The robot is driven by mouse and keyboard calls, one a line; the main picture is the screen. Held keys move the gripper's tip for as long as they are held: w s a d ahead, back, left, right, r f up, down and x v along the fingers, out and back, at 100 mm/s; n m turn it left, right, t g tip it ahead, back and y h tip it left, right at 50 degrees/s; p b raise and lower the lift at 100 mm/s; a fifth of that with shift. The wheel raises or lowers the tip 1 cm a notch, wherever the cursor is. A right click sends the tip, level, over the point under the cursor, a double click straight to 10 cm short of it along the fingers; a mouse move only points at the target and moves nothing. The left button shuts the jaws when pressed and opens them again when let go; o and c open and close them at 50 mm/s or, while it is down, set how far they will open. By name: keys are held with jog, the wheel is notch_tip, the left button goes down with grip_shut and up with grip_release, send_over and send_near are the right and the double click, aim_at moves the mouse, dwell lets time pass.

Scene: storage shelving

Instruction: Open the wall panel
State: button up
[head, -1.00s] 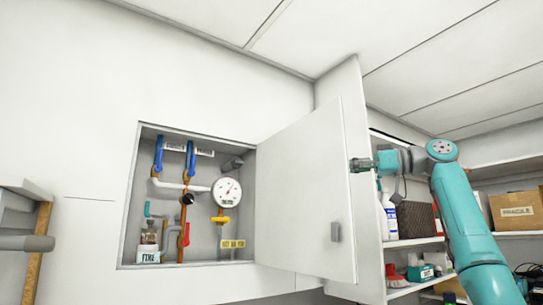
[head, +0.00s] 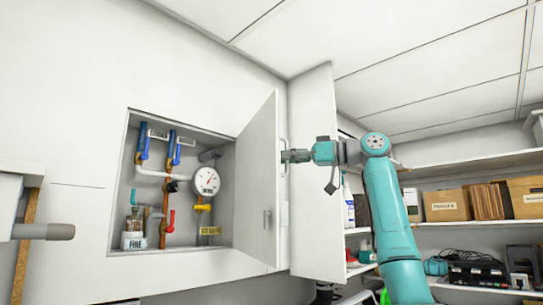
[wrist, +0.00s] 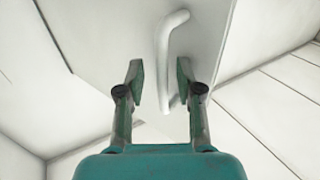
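My gripper (head: 288,156) is at the door's outer face, on the right. In the wrist view, my gripper (wrist: 161,85) has its two fingers apart. The white bar handle (wrist: 167,50) runs up the door face between and beyond the fingers, nearer the right finger. I cannot tell whether a finger touches it.
The open recess (head: 127,190) holds blue-handled valves, copper pipes and a round gauge (head: 206,181). A white upright panel (head: 317,190) stands behind the door. Shelves with cardboard boxes (head: 446,205) are at the right. A grey cylindrical object (head: 45,231) projects at the left.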

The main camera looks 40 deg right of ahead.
jog(key=shift+w+a, duration=0.1)
jog(key=shift+a, duration=0.35)
jog(key=s+d, duration=0.7)
jog(key=d, duration=0.3)
dwell(1.3)
